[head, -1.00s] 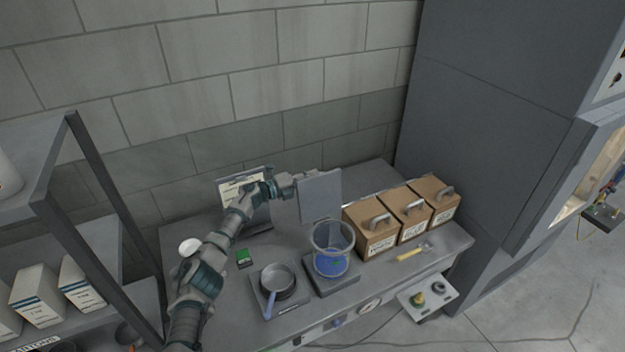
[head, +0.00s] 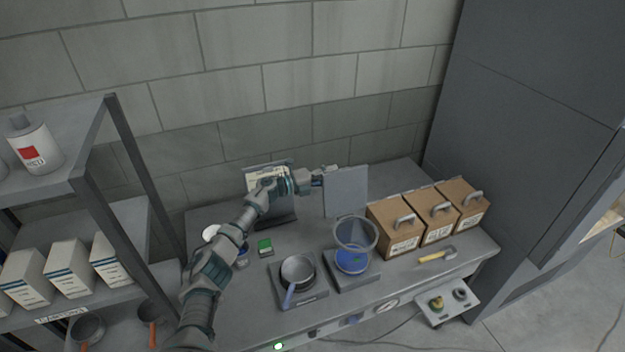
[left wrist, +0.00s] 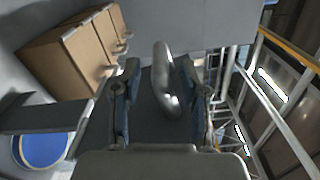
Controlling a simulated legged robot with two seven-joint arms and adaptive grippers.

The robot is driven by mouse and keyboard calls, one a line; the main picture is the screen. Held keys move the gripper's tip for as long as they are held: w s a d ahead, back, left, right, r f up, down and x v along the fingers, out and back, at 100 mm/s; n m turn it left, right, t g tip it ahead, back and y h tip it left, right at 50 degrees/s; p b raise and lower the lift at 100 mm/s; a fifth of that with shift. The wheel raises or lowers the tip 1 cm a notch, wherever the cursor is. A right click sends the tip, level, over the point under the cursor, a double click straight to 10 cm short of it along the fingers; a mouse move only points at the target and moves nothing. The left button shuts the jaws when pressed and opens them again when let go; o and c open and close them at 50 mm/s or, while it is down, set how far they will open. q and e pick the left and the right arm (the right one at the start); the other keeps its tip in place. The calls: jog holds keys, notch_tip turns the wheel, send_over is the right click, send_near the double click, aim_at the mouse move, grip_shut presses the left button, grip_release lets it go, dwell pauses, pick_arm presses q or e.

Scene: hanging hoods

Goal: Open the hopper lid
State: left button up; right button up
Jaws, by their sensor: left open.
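A flat grey panel, which looks like the hopper lid (head: 346,193), stands upright at the back of the bench, behind a clear round hopper (head: 356,234) with blue inside. The hopper's top is uncovered in the head view. My left gripper (head: 326,173) is at the panel's upper left edge. In the left wrist view, a grey bar handle (left wrist: 166,82) lies between the open fingers of my left gripper (left wrist: 157,88). Whether a finger touches it I cannot tell. The hopper's blue inside (left wrist: 40,148) shows at lower left. My right gripper is not in view.
Three brown boxes with handles (head: 437,211) stand right of the hopper. A pan (head: 298,272) sits on a scale in front. A yellow-handled tool (head: 434,256) lies near the front edge. A shelf rack (head: 122,150) stands left, a tall grey cabinet (head: 530,110) right.

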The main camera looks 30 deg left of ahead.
pick_arm(q)
jog(key=v, duration=0.9)
jog(key=shift+a+f, duration=0.15)
jog(key=shift+a, duration=0.3)
jog(key=shift+s+d, duration=0.15)
